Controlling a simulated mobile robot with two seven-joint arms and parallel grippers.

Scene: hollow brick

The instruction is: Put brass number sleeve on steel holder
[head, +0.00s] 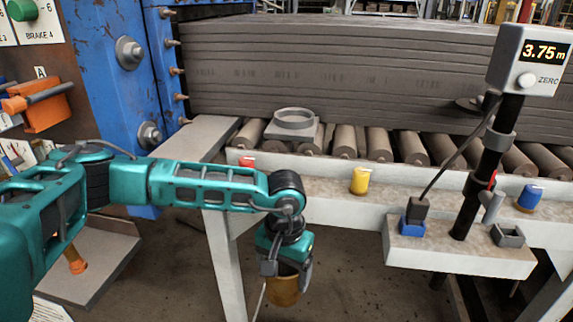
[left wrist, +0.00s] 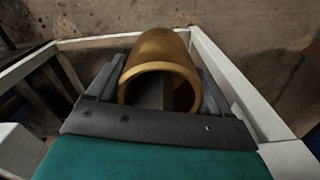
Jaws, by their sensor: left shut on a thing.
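My left gripper (head: 284,275) hangs low in front of the white conveyor frame, pointing down. It is shut on the brass number sleeve (head: 283,292), a hollow gold-brown cylinder. In the left wrist view the sleeve (left wrist: 157,48) sits between the two grey fingers, with its round open end facing the camera. No number shows on its visible side. A grey metal ring on a flat base (head: 293,122), which looks like the steel holder, stands on the rollers behind and above the gripper. The sleeve is apart from it. My right gripper is not in view.
A white conveyor rail (head: 330,178) lies between the gripper and the rollers (head: 379,142). Yellow (head: 360,180) and blue (head: 529,198) pieces stand along it. A black post with a display (head: 531,58) rises at right. Long grey clay (head: 330,70) fills the back.

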